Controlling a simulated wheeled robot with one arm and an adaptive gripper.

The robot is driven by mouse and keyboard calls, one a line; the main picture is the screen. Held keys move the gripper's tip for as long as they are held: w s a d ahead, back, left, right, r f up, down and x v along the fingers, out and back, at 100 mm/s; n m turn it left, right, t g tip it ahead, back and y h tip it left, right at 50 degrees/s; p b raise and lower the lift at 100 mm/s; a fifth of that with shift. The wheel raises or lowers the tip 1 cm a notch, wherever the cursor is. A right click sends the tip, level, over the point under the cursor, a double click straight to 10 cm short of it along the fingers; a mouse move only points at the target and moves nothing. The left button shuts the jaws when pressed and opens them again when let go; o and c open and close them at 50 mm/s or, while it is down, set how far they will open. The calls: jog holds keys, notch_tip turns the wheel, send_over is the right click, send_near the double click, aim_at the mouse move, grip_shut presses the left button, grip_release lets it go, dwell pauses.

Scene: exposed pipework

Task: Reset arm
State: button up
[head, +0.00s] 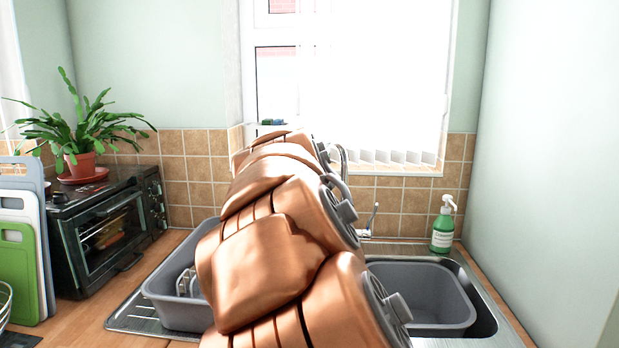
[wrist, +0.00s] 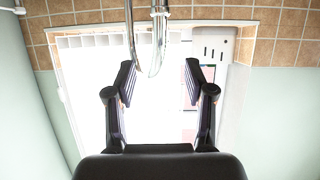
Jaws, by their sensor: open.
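My gripper (wrist: 160,78) is open in the wrist view, with its two dark fingers apart. I see nothing held between them. The chrome tap (wrist: 157,35) hangs into the upper middle of that picture, which looks upside down, and its spout end appears between the fingertips. I cannot tell how far the tap is from the fingers. In the head view my copper-coloured arm (head: 265,255) stretches forward over the sink towards the window, and it hides my gripper there. Part of the tap (head: 371,222) shows to the right of my arm.
A grey basin (head: 168,302) stands left of my arm, partly hidden, and a grey tub (head: 424,318) sits in the sink at right. A green spray bottle (head: 443,226) stands behind it. A toaster oven (head: 108,232) bears a potted plant (head: 80,135); chopping boards (head: 18,265) stand far left.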

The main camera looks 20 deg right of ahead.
jog(key=shift+s+a+r, duration=0.15)
jog(key=shift+s+a, duration=0.15)
jog(key=shift+s, duration=0.1)
jog(key=s+a+f+n+g+y+p, duration=0.1)
jog(key=s+f+g+y+p, duration=0.15)
jog(key=s+f, duration=0.6)
jog(key=s+a+f+g+y+p, duration=0.2)
jog(key=s+f+g, duration=0.3)
jog(key=s, duration=0.6)
jog(key=s+a+f+n+g+y+p, duration=0.1)
jog(key=s+a+f+n+g, duration=0.1)
jog(key=s, duration=0.9)
jog(key=s+a+f+n+g+y+p, duration=0.1)
jog(key=s+a+f, duration=0.5)
jog(key=s, duration=0.6)
notch_tip(320, 180, down, 2)
jog(key=n+g+p, duration=0.1)
jog(key=n+g, duration=0.1)
jog(key=g, duration=0.1)
jog(key=shift+a+f, duration=0.2)
jog(key=shift+a, duration=0.1)
jog(key=shift+s+y, duration=0.1)
jog(key=shift+y, duration=0.15)
jog(key=shift+c, duration=0.5)
